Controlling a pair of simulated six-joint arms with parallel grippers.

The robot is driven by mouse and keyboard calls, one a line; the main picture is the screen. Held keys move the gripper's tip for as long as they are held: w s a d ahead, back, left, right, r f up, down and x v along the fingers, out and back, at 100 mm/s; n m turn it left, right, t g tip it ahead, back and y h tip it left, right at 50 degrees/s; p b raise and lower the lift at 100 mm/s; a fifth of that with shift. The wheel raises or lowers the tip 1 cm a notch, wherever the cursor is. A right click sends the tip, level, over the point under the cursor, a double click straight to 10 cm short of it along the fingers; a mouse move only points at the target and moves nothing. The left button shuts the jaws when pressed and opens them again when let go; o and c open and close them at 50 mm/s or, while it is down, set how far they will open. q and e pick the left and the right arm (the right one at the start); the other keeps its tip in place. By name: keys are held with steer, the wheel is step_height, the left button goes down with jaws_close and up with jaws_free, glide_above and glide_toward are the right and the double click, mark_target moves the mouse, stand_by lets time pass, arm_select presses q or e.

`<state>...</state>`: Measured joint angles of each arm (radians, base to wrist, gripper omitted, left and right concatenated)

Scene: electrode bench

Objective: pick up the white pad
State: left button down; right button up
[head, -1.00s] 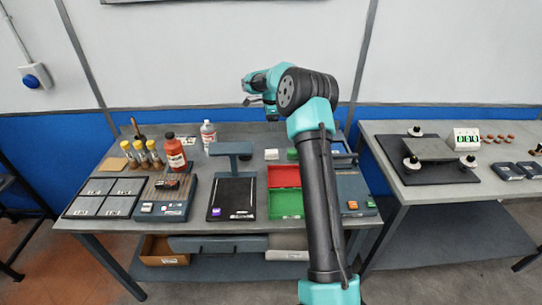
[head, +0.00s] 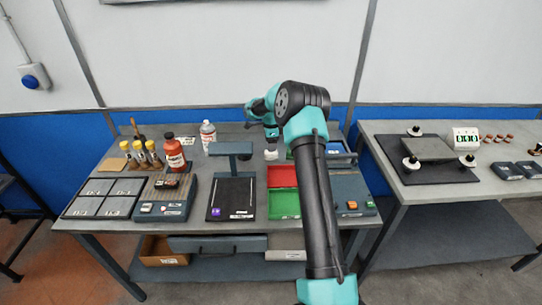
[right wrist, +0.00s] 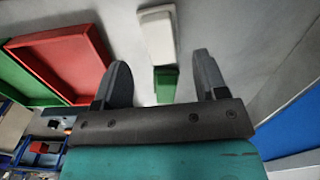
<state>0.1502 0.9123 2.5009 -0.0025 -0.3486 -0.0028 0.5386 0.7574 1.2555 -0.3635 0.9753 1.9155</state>
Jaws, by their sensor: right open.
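The white pad (head: 271,154) lies on the bench behind the red tray, just below my right gripper (head: 271,139) in the head view. In the right wrist view the white pad (right wrist: 157,36) lies beyond the fingertips, at top centre. My right gripper (right wrist: 161,75) is open and empty, pointing down above the bench and apart from the pad. A green block (right wrist: 165,86) shows between its fingers, next to the pad's near end. My left gripper is in neither view.
The red tray (head: 283,176) and green tray (head: 285,204) stand in front of the pad. A grey stand (head: 231,149) is to its left. Bottles, including a red one (head: 174,153), are farther left.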

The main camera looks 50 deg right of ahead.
mark_target(271, 154)
steer(key=shift+f, duration=0.15)
step_height(271, 154, down, 5)
steer(key=shift+r, duration=0.1)
stand_by(0.5)
steer(key=c, duration=1)
